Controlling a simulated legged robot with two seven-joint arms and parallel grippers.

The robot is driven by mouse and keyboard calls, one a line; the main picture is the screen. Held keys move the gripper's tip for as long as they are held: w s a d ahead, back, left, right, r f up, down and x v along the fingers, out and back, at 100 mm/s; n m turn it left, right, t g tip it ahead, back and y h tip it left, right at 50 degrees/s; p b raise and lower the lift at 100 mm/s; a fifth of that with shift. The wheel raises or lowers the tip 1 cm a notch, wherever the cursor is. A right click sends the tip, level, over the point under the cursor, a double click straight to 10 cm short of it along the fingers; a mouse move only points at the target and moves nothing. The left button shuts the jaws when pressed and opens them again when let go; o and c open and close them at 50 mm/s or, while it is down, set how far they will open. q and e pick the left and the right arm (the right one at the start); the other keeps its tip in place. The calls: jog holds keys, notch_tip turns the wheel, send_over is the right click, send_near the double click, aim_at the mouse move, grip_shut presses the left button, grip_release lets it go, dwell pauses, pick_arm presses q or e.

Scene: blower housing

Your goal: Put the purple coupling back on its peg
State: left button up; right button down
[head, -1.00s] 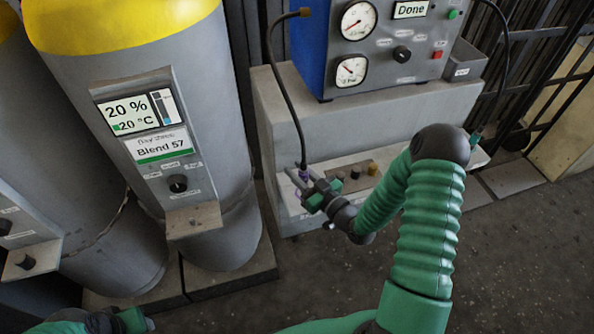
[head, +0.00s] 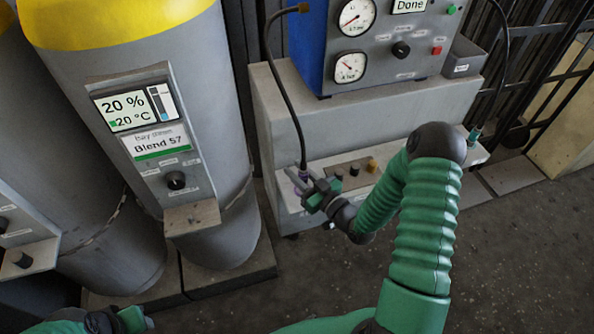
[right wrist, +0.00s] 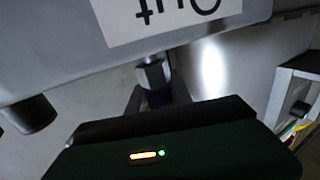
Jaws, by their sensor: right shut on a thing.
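The purple coupling (head: 304,177) is at the lower end of a black hose, at the left of the low shelf. My right gripper (head: 302,181) is shut on it. In the right wrist view the dark purple body (right wrist: 158,97) shows between the fingers, mostly hidden by the gripper body. A metal hex fitting (right wrist: 152,75) lies in line with it, by a block with an upside-down "Out" label (right wrist: 160,14). I cannot tell whether they are joined. Which fitting is the peg is unclear. My left gripper (head: 132,319) is at the bottom left, partly cut off, its jaws unclear.
A blue gauge panel (head: 312,55) reading "Done" stands above. A second hose (head: 500,75) hangs at right. Large grey cylinders (head: 100,70) stand left. Floor at lower right is clear.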

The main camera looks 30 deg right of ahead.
jog(key=shift+f+b, duration=0.65)
jog(key=shift+f, duration=0.25)
jog(key=c, duration=1.1)
grip_release()
jog(key=s+d+p, duration=0.1)
jog(key=s, duration=0.4)
jog(key=s+p, duration=0.1)
jog(key=s, duration=0.5)
jog(key=s+d+p, duration=0.1)
jog(key=s, duration=0.4)
jog(key=shift+s+d+f, duration=0.1)
jog(key=shift+s+d, duration=0.2)
jog(key=shift+d, duration=0.05)
jog(key=shift+s+f, duration=0.1)
